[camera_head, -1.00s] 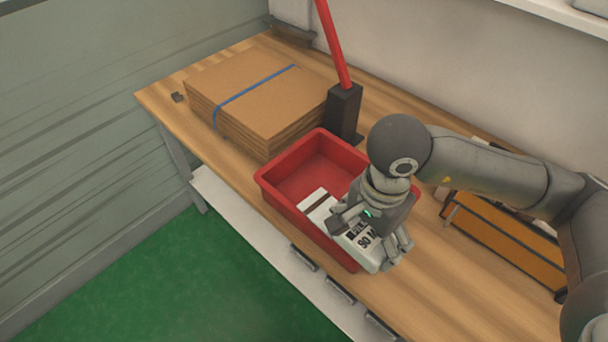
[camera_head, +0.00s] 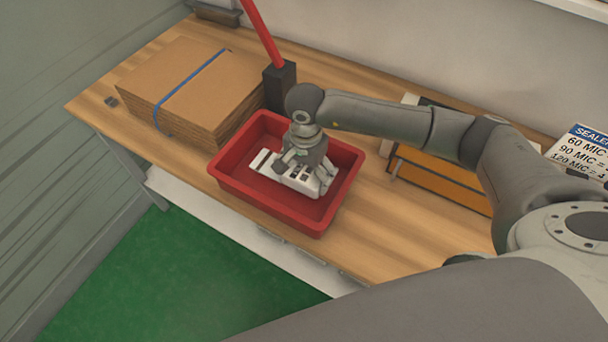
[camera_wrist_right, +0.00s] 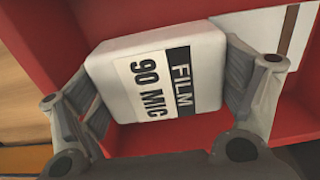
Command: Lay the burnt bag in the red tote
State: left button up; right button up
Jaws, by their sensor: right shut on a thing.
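The red tote (camera_head: 226,187) stands on the bench near its front edge. The burnt bag (camera_head: 300,181) is white, with a black-and-white label reading "FILM 90 MIC" and a brown stripe across its flat end. My right gripper (camera_head: 307,181) is shut on it, inside the tote's outline. In the right wrist view, the fingers (camera_wrist_right: 168,100) grip both sides of the bag (camera_wrist_right: 205,42), with red tote walls (camera_wrist_right: 50,35) around it. I cannot tell whether the bag touches the tote floor. My left gripper is not in view.
A stack of brown cardboard (camera_head: 190,85) with a blue strap lies left of the tote. A dark post holder (camera_head: 279,85) with a red bar stands behind it. An orange-fronted unit (camera_head: 440,180) and a sealer sign (camera_head: 583,150) are to the right. Bare wood lies between.

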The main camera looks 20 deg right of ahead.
jog(key=shift+w+f, duration=0.55)
jog(key=shift+f, duration=0.1)
notch_tip(320, 180, down, 3)
jog(key=shift+r+p, duration=0.15)
jog(key=shift+p, duration=0.95)
jog(key=shift+f, duration=0.2)
jog(key=shift+f+b, duration=0.2)
jog(key=shift+b, duration=0.1)
jog(key=o, duration=0.9)
jog(key=shift+c, duration=0.2)
jog(key=shift+r, duration=0.1)
